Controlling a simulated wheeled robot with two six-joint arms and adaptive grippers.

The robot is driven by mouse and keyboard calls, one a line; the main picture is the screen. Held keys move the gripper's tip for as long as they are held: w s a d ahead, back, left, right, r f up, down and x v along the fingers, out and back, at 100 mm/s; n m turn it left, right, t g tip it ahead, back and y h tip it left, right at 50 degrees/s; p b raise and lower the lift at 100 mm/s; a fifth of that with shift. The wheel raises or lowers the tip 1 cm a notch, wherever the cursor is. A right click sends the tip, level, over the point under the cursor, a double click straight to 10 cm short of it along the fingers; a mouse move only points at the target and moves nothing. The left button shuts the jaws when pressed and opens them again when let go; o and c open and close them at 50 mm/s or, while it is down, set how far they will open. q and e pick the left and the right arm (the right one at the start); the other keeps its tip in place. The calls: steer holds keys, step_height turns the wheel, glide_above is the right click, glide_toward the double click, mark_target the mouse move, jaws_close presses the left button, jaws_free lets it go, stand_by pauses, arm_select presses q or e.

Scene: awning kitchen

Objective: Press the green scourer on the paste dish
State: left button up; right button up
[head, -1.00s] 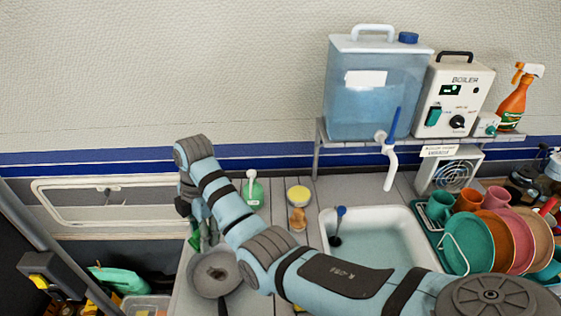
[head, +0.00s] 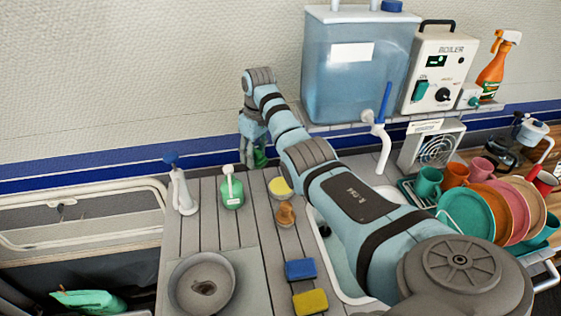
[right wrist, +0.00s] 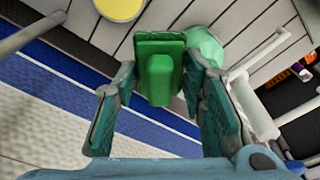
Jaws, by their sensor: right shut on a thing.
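The green scourer (head: 261,157) is held in my right gripper (head: 256,150), up by the wall behind the paste dish. In the right wrist view the scourer (right wrist: 160,68) sits between the two fingertips of my right gripper (right wrist: 161,80). The paste dish (head: 280,187), round with a yellow top, stands on the grey counter. It also shows at the top edge of the right wrist view (right wrist: 120,7), apart from the scourer. The forearm covers part of the sink. My left gripper is not in view.
A green soap bottle (head: 232,190) stands left of the dish, and a brown item (head: 287,214) stands just in front of it. A grey pan (head: 201,283), a blue sponge (head: 300,270) and a yellow sponge (head: 310,301) lie nearer. The water tank (head: 357,70) is at right.

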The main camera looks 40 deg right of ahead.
mark_target(282, 184)
steer(key=s+d+f+m, duration=0.1)
steer(key=d+m, duration=0.1)
steer(key=m, duration=0.3)
steer(key=s+d+f+m+h, duration=0.1)
steer(key=d+f+m, duration=0.1)
steer(key=m, duration=0.3)
steer(key=s+d+f+m+g+h+p, duration=0.1)
steer(key=d+f+m, duration=0.1)
steer(key=m, duration=0.4)
steer(key=shift+s+d+f, duration=0.1)
steer(key=shift+s+d, duration=0.15)
steer(key=shift+d, duration=0.2)
steer(key=shift+f, duration=0.3)
step_height(282, 184, down, 5)
steer(key=b, duration=0.6)
steer(key=shift+f, duration=0.2)
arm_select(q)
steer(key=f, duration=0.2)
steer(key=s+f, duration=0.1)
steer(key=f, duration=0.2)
arm_select(e)
steer(key=shift+r, duration=0.1)
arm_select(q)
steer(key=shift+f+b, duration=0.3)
arm_select(e)
steer(key=shift+f, duration=0.45)
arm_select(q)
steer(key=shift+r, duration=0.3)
arm_select(e)
steer(key=shift+s, duration=0.1)
